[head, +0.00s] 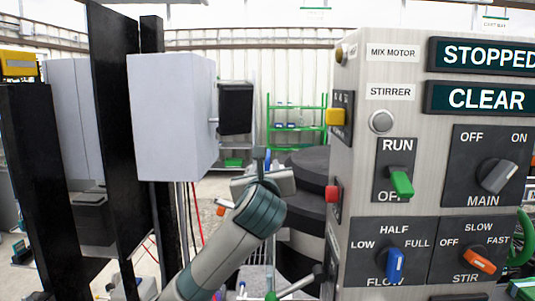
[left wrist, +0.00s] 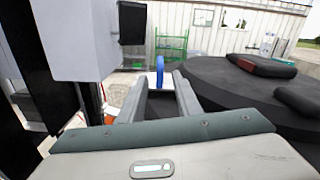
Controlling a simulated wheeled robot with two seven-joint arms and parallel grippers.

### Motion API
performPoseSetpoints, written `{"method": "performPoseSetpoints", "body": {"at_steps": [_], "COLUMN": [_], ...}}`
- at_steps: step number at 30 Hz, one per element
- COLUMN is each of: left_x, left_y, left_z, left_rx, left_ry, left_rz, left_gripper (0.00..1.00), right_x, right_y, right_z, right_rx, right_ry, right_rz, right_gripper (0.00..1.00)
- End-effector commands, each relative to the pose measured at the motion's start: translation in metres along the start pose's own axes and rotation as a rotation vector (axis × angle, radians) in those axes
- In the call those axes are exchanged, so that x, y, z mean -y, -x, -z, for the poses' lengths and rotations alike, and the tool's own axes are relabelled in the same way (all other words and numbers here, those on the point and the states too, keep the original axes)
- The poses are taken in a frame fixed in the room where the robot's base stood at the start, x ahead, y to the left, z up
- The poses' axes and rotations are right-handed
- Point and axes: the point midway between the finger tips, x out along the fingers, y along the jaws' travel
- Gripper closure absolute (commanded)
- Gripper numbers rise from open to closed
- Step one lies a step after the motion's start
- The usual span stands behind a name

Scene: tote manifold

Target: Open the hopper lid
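A large dark round top, which looks like the hopper lid (left wrist: 225,90), fills the right of the left wrist view. In the head view dark round shapes (head: 308,165) show behind the control panel, partly hidden by it. An upright blue loop (left wrist: 159,72), perhaps a handle, shows between and beyond my left fingers; I cannot tell what it is fixed to. My left gripper (left wrist: 160,88) is open, its two fingers apart with a gap on both sides of the blue loop. In the head view my left gripper (head: 262,172) is seen from behind, left of the dark shapes. My right gripper is out of view.
A control panel (head: 420,215) with switches and STOPPED and CLEAR displays stands close at right. A grey box (head: 172,115) on black posts stands at left, near my left arm. A green rack (head: 296,125) is behind. Dark blocks (left wrist: 262,65) lie on the round top.

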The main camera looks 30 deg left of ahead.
Motion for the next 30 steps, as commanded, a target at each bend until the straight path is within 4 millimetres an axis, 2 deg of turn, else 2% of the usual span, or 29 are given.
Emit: {"method": "performPoseSetpoints", "body": {"at_steps": [6,18,24,30], "left_x": [0.0,0.0,0.001,0.0], "left_y": [-0.04,-0.109,-0.129,-0.135], "left_z": [-0.002,-0.001,-0.001,0.0], "left_rx": [-0.004,-0.004,-0.001,0.0], "left_ry": [-0.001,0.0,0.0,-0.001], "left_rz": [-0.003,-0.002,0.0,0.0], "left_gripper": [0.69,0.69,0.69,0.69], "right_x": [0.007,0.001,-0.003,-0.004], "right_y": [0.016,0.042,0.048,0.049], "right_z": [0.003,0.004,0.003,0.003], "right_rx": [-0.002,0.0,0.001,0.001], "right_ry": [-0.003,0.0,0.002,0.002], "right_rz": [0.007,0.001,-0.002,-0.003], "right_gripper": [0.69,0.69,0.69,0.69]}}
